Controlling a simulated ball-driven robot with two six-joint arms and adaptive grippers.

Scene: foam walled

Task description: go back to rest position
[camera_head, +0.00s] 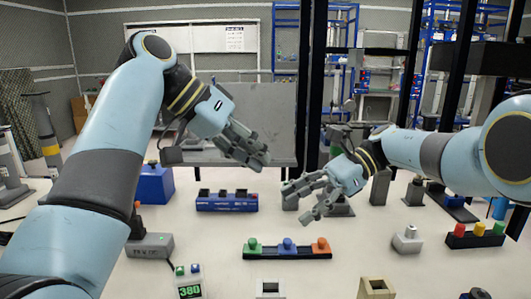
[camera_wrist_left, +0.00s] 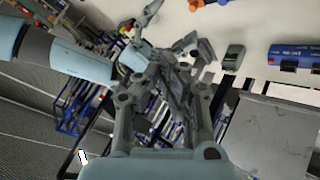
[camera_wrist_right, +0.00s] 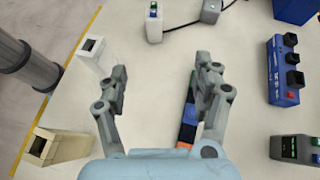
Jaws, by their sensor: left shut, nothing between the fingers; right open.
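My left gripper (camera_head: 262,160) is raised above the back of the white table, its fingers together with nothing between them. In the left wrist view its fingers (camera_wrist_left: 190,90) reach up the middle, with my other arm behind them. My right gripper (camera_head: 293,202) is lower, over the table's middle right, pointing left with its fingers apart and empty. In the right wrist view its open fingers (camera_wrist_right: 160,80) show bare table between them. Neither gripper appears to touch anything.
A black strip with green, blue and orange pieces (camera_head: 287,249) lies on the table (camera_head: 340,265). Behind it is a blue block with dark sockets (camera_head: 227,203). A red, yellow and green block (camera_head: 475,238) stands right.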

